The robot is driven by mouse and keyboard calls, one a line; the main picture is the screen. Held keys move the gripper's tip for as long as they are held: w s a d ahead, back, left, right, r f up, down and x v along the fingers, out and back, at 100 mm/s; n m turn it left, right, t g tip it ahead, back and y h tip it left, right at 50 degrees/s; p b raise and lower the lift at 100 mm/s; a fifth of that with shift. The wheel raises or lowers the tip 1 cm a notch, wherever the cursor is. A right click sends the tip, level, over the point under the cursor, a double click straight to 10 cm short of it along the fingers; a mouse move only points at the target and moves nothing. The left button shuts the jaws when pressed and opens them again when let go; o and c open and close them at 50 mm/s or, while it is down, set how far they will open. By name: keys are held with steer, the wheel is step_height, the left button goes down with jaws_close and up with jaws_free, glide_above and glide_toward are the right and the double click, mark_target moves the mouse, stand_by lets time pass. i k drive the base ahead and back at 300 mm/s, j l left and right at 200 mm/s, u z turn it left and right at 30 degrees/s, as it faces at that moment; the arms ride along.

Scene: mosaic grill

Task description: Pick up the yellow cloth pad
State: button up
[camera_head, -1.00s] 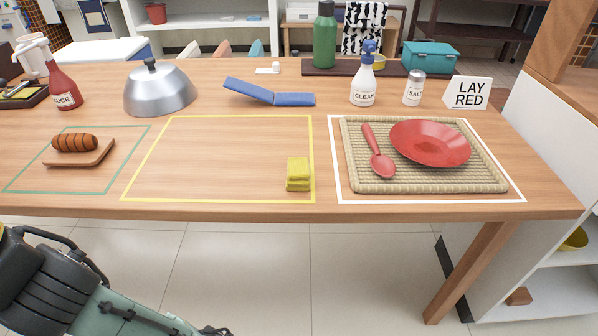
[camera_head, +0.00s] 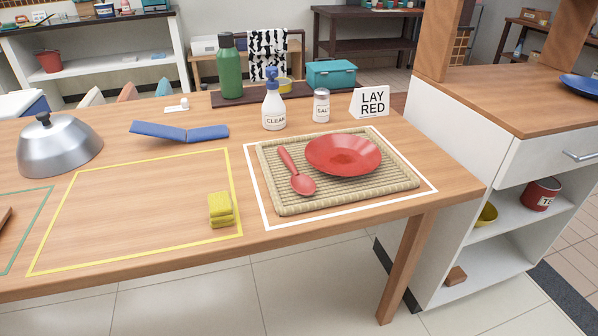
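The yellow cloth pad (camera_head: 221,210) is a small folded block on the wooden table (camera_head: 120,275). It lies in the front right corner of the yellow outlined rectangle (camera_head: 97,263), close to the table's front edge. Nothing touches it from above. My gripper is not in view.
Right of the pad, a woven mat (camera_head: 300,203) bears a red spoon (camera_head: 302,184) and a red plate (camera_head: 343,154). Behind stand a spray bottle (camera_head: 273,107), a salt shaker (camera_head: 321,105) and a blue folded item (camera_head: 180,132). A metal dome (camera_head: 60,147) stands left. The yellow rectangle's middle is clear.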

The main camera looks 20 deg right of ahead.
mark_target(222, 211)
steer(key=l+u, duration=0.2)
steer(key=u, duration=0.65)
steer(key=l+u, duration=0.25)
steer(key=k+l+u, duration=0.15)
steer(key=l+u, duration=0.15)
steer(key=l, duration=0.15)
steer(key=k+l+u, duration=0.25)
steer(key=k+l, duration=0.1)
steer(key=l, duration=0.2)
steer(key=k+l, duration=0.1)
steer(key=l, duration=0.25)
steer(key=k+l+u, duration=0.1)
steer(key=l, duration=0.2)
steer(key=i, duration=0.45)
